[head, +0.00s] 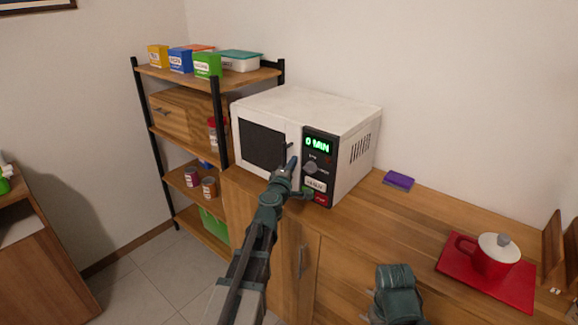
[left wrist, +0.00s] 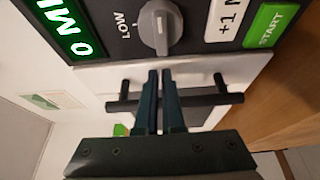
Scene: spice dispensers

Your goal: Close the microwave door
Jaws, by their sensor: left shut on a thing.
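The white microwave (head: 355,115) stands on the wooden counter. Its door (head: 262,145) has a dark window and looks flush with the front, beside the control panel (head: 318,165) reading "0 MIN". My left gripper (head: 291,164) reaches the right side of the door, at the dark bar handle (left wrist: 205,99). In the left wrist view, the fingers (left wrist: 161,90) are shut around the middle of the handle, whose ends stick out on both sides. In the head view my gripper hides most of the handle.
A shelf rack with spice boxes (head: 208,65) and jars (head: 209,187) stands left of the microwave. On the counter to the right are a purple sponge (head: 398,181) and a red pot (head: 490,257) on a red mat (head: 510,287). The counter between them is clear.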

